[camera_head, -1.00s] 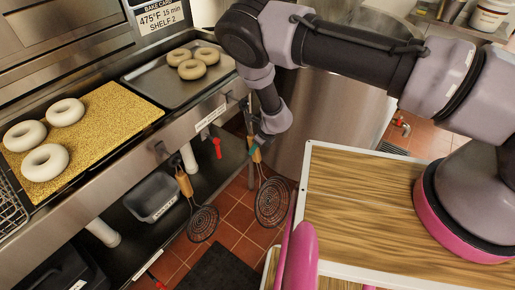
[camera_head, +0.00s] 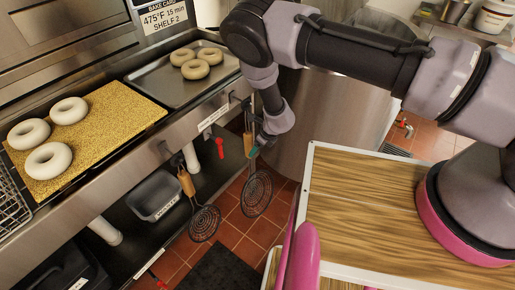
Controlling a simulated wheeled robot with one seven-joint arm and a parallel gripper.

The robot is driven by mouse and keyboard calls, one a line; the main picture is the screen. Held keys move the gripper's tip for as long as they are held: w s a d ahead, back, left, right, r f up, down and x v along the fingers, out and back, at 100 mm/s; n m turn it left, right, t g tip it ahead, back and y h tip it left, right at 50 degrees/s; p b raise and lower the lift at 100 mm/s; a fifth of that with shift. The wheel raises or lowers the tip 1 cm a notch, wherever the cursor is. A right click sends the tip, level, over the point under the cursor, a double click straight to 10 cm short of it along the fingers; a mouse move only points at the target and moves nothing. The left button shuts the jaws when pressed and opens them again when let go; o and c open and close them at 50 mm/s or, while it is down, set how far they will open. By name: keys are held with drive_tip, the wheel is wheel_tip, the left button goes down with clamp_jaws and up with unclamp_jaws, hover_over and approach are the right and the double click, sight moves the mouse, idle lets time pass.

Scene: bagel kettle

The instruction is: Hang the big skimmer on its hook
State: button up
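The big skimmer, with a round wire basket (camera_head: 257,194) and a wooden handle (camera_head: 248,145), hangs nearly upright beside the counter front, its basket above the tiled floor. My gripper (camera_head: 254,151) is at the lower part of this handle, its teal fingertips overlapping it in the picture. The fingers are small and partly hidden, so I cannot tell whether they are closed around the handle or just beside it. The hook at the handle's top is too small to make out clearly under the counter edge.
Another skimmer (camera_head: 204,222) with a wooden handle hangs to the left at the counter front. A red valve handle (camera_head: 220,147) is between them. Bagels on a golden board (camera_head: 100,118) and a metal tray (camera_head: 178,82) are above. A steel kettle (camera_head: 330,110) and wood-topped table (camera_head: 365,205) are right.

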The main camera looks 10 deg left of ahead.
drive_tip(key=w+d+r+n+y, duration=0.1)
drive_tip(key=d+r+n, duration=0.25)
drive_tip(key=r, duration=1.25)
drive_tip(key=w+d+r+n+y, duration=0.2)
drive_tip(key=d+r, duration=0.3)
drive_tip(key=r, duration=1.1)
drive_tip(key=w+d+r+n+y, duration=0.15)
drive_tip(key=d+r, duration=0.25)
drive_tip(key=r, duration=1.3)
drive_tip(key=s+d+r+n+t+h, duration=0.1)
drive_tip(key=s+d+r+n, duration=0.2)
drive_tip(key=d+r, duration=0.4)
drive_tip(key=s+d+r+n, duration=0.3)
drive_tip(key=d+r+n, duration=0.1)
drive_tip(key=d+r, duration=0.3)
drive_tip(key=s+d+r+n+t+h, duration=0.2)
drive_tip(key=s+d, duration=0.3)
drive_tip(key=d, duration=0.3)
drive_tip(key=s+d+r+n+t+h, duration=0.2)
drive_tip(key=s+d+r+h, duration=0.1)
drive_tip(key=s+d, duration=0.3)
drive_tip(key=shift+d+r+h, duration=0.3)
drive_tip(key=shift+d+h, duration=0.05)
drive_tip(key=shift+d, duration=0.6)
drive_tip(key=shift+w, duration=0.1)
drive_tip(key=shift+c, duration=0.4)
